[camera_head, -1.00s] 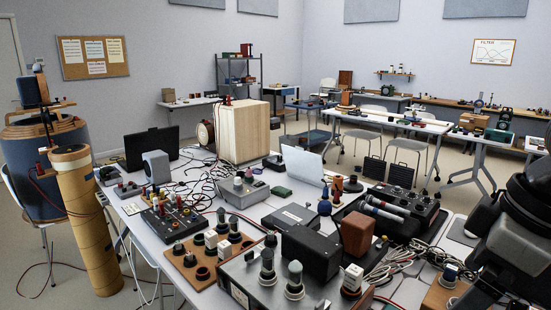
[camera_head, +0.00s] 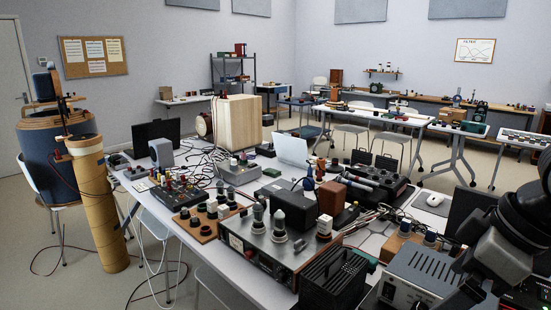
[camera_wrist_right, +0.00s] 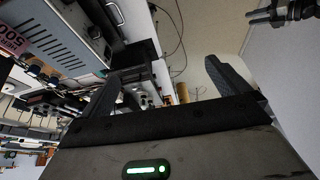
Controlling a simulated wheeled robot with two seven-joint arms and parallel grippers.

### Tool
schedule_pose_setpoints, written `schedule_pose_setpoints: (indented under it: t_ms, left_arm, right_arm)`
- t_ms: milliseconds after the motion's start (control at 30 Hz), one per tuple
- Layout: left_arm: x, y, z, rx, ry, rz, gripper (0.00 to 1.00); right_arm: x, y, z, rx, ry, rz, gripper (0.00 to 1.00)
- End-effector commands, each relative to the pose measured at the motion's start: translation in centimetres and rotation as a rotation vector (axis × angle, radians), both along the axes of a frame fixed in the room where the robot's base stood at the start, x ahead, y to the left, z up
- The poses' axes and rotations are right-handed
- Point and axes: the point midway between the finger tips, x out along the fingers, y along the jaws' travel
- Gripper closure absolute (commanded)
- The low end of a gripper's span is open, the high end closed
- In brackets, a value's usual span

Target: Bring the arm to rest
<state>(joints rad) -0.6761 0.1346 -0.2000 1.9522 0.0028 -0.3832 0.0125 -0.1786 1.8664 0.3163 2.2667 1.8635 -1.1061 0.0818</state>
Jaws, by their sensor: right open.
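My right arm (camera_head: 515,235) comes in at the right edge of the head view, dark and bent, above the right end of the bench. Its fingertips cannot be made out there. In the right wrist view my right gripper (camera_wrist_right: 163,76) has its two dark fingers spread wide, with nothing between them; floor and bench gear show behind. A dark pronged part (camera_wrist_right: 283,13) at the top right of the wrist view may be my left gripper; its jaws are too unclear to read. No left arm shows in the head view.
The white bench (camera_head: 195,250) is crowded with electrical gear. A metal-fronted amplifier (camera_head: 265,250), a black finned box (camera_head: 335,280) and a grey vented unit (camera_head: 420,275) stand along its near side, the last close to my right arm.

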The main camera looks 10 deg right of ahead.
Motion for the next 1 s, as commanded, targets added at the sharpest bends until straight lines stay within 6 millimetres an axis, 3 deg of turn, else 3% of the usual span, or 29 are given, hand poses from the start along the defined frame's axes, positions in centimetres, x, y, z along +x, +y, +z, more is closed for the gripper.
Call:
schedule_pose_setpoints:
  t_ms: [267, 367, 567, 700, 800, 1000]
  left_arm:
    - [2.2, -0.3, 0.5, -0.018, -0.059, 0.002, 0.64]
    - [2.0, -0.4, -0.3, -0.024, -0.053, 0.002, 0.64]
    - [1.8, -0.8, -1.6, -0.040, -0.051, -0.001, 0.64]
    - [1.6, -1.1, -2.3, -0.055, -0.053, -0.001, 0.64]
    - [1.6, -1.3, -2.7, -0.065, -0.055, -0.001, 0.64]
    - [2.0, -1.5, -3.0, -0.078, -0.071, -0.004, 0.64]
  right_arm:
    - [2.1, -1.5, -7.6, 0.122, -0.098, -0.066, 0.00]
    - [2.6, -1.9, -11.8, 0.173, -0.143, -0.107, 0.00]
    - [1.8, -0.9, -23.2, 0.274, -0.254, -0.223, 0.00]
    - [-0.3, 2.0, -30.4, 0.321, -0.327, -0.306, 0.00]
    - [-2.1, 4.8, -34.3, 0.339, -0.376, -0.356, 0.00]
    - [-4.7, 10.7, -38.3, 0.353, -0.458, -0.432, 0.00]
